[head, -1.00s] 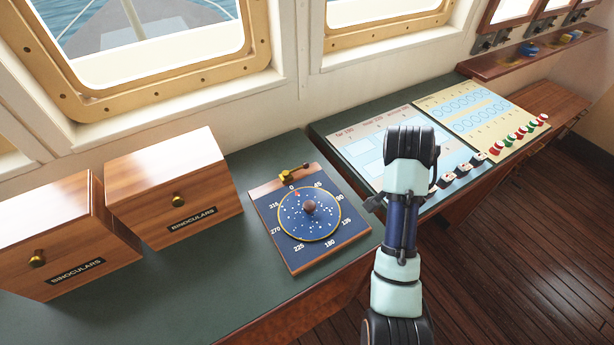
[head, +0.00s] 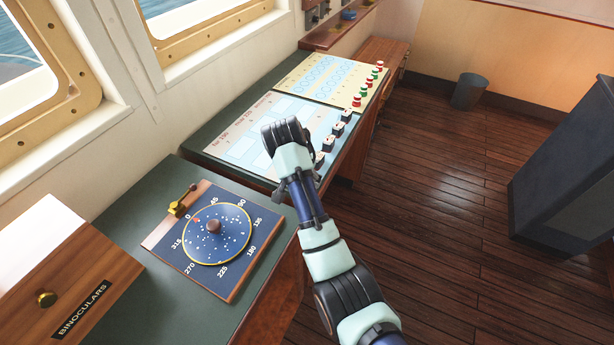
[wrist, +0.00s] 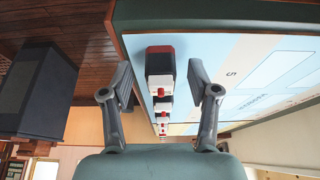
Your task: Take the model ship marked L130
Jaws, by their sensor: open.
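Small dark model ships with white tops (head: 338,129) stand in a row along the near edge of the chart board in the head view. My arm partly covers the near end of the row. No L130 marking is readable. In the wrist view, which looks upside down, the nearest ship (wrist: 160,62) is dark with red and white parts, and others line up behind it. My gripper (wrist: 160,93) is open and empty, its two fingers on either side of the row in the picture. In the head view its fingertips are mostly hidden by my wrist.
Red and green pieces (head: 363,91) stand farther along the board (head: 300,82). A blue dial plate (head: 240,265) and a binoculars box (head: 75,275) are on the green counter at left. A dark cabinet (head: 565,165) and a bin (head: 469,91) stand on the open wooden floor.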

